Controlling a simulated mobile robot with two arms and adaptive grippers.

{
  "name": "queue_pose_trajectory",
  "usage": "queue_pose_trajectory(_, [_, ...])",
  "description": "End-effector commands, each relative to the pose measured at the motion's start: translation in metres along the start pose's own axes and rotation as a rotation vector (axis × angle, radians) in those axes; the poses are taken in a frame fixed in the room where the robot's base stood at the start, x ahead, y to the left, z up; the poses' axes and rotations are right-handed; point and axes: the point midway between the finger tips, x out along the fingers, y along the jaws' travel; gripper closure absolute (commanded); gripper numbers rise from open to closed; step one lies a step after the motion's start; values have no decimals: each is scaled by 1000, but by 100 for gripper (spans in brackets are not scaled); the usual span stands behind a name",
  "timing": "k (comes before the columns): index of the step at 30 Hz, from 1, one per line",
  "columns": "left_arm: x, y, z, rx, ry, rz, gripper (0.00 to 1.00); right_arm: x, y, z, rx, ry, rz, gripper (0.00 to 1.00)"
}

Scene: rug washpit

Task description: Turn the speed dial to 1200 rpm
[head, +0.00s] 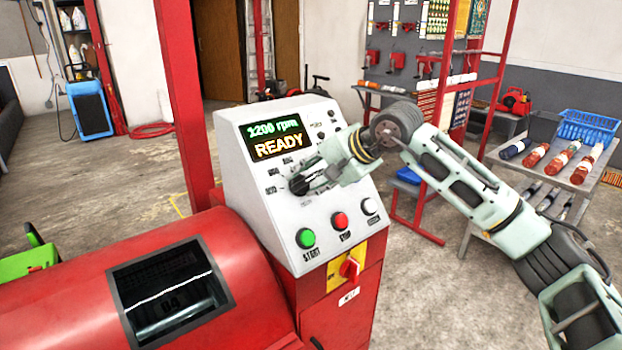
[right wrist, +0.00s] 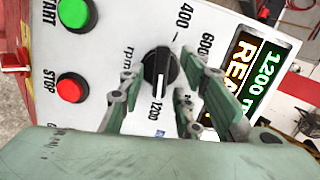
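The black speed dial (right wrist: 160,72) sits on the white sloped control panel (head: 245,150). In the right wrist view its white pointer line aims at the printed 1200 mark. The display (head: 276,137) reads 1200 rpm and READY in the head view. My right gripper (right wrist: 158,80) is open, with its fingers spread on either side of the dial and gaps visible between them and the knob. In the head view the right gripper (head: 308,180) is close in front of the panel and partly covers the dial (head: 298,184). My left gripper is not in view.
Below the dial are a green START button (head: 306,238), a red STOP button (head: 341,220) and a white button (head: 370,206). A red rotary switch (head: 349,268) is on the yellow plate beneath. The red drum (head: 80,295) is at left; a bottle table (head: 545,170) stands at right.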

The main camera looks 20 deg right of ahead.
Motion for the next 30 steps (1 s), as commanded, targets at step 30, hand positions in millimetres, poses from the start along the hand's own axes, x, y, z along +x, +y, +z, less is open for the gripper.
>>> queue_pose_trajectory(30, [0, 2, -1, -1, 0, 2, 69, -120, 0, 0, 1, 1, 0, 69])
